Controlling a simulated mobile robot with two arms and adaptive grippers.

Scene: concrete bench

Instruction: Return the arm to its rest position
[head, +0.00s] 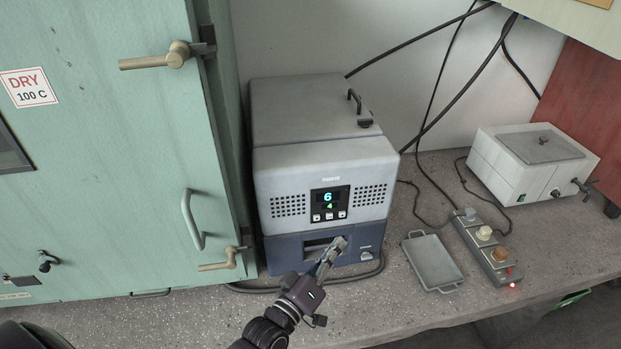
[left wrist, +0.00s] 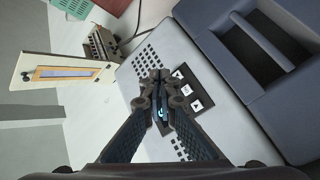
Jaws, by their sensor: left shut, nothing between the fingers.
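My left gripper (head: 335,247) shows in the head view, with its arm coming up from the bottom edge. Its fingers are shut with nothing between them. They overlap the lower dark blue front of a grey box-shaped machine (head: 325,178), beside its slot. In the left wrist view the closed fingertips (left wrist: 158,88) are in front of the machine's button panel (left wrist: 188,88) and hide part of its display. I cannot tell whether they touch the machine. My right gripper is not in view.
A green cabinet (head: 120,150) with handles stands at the left. A grey tray (head: 433,262), a strip with knobs (head: 487,247) and a white box (head: 532,163) stand on the concrete bench (head: 440,190) at the right. Dark cables hang behind. The bench front is mostly bare.

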